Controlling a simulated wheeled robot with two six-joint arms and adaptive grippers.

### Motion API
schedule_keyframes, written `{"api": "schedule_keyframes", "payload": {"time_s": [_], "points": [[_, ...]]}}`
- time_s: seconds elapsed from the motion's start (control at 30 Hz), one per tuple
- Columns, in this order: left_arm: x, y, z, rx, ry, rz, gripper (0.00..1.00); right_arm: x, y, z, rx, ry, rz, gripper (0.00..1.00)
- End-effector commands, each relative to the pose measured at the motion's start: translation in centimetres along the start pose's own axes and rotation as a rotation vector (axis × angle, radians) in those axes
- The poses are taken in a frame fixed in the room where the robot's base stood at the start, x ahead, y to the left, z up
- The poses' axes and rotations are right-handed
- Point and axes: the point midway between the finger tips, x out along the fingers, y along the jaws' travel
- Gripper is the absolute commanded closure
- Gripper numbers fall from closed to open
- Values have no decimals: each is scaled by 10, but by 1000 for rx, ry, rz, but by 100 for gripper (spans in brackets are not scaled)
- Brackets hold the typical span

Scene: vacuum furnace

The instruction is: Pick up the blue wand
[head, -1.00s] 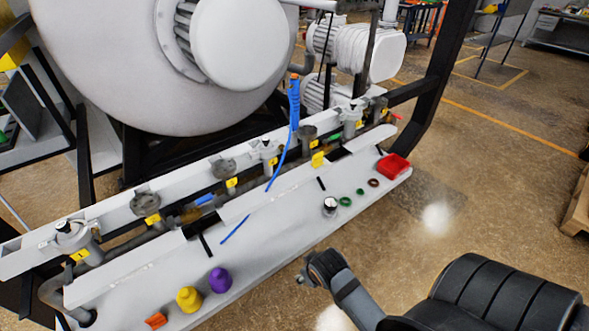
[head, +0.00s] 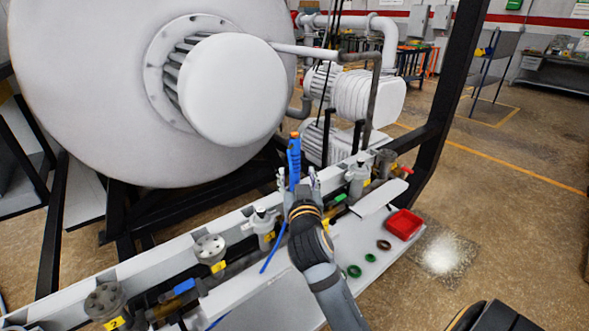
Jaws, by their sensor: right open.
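The blue wand (head: 294,155) stands upright at the manifold rail below the furnace, with a thin blue hose trailing down from it. My right gripper (head: 297,179) is open, with one finger on each side of the wand's lower part in this view. I cannot tell whether the fingers touch it. The wand's lower end is hidden behind the gripper. My left gripper is not in view.
The white rail (head: 185,243) carries several valves and grey flanges with yellow tags. A red tray (head: 404,224), a brown ring (head: 383,245) and green rings (head: 354,271) lie on the white shelf. The large furnace vessel (head: 90,90) stands behind.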

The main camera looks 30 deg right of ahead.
Motion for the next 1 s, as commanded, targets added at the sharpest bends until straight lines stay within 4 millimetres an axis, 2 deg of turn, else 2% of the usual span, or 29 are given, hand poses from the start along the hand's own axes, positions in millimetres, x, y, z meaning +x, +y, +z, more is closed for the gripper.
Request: {"api": "schedule_keyframes", "payload": {"time_s": [0.07,0.17,0.3,0.37,0.47,0.6,0.7,0.9,1.0], "points": [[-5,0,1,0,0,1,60,14,-1,-2,-6,3,-3,42],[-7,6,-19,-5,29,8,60,23,0,-1,-3,0,-1,42],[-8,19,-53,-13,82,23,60,26,0,0,0,-2,0,42],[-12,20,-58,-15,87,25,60,31,0,-1,-2,-1,-1,42],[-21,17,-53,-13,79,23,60,48,3,-4,-6,-1,0,42],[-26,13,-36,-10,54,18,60,70,4,-2,-1,-2,1,42],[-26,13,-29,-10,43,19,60,77,4,0,-1,-2,0,42],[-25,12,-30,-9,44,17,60,77,4,1,0,-2,-1,42],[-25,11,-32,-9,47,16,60,77,4,1,0,-2,-1,56]]}}
